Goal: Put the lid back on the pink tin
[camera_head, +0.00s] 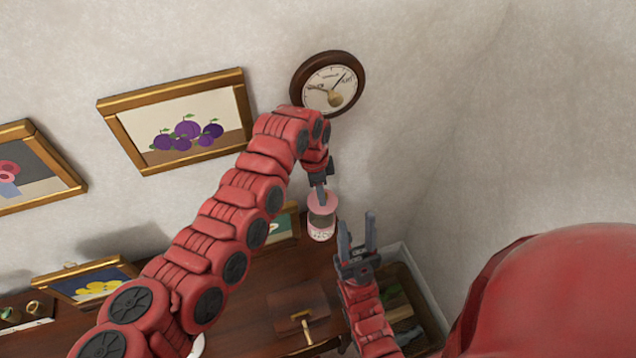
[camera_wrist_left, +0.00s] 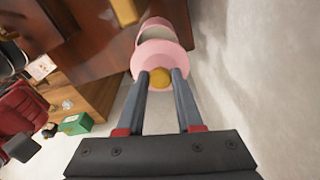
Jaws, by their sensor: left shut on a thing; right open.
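The pink lid (camera_head: 322,203) is held by my left gripper (camera_head: 320,186). In the left wrist view, my left gripper's fingers (camera_wrist_left: 160,80) are shut on the lid's yellow knob, with the round pink lid (camera_wrist_left: 143,60) beyond them. The pink tin (camera_head: 321,235) stands upright on the brown table, just below the lid in the head view. In the left wrist view the tin (camera_wrist_left: 155,24) is partly hidden behind the lid. I cannot tell whether the lid touches the tin. My right gripper (camera_head: 357,225) is open and empty, to the right of the tin.
The brown table (camera_head: 250,317) runs along the wall. A small picture (camera_head: 284,229) leans behind the tin, and a brown case (camera_head: 300,308) lies in front. A crate (camera_head: 410,305) is at the right. A clock (camera_head: 328,84) hangs above on the wall.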

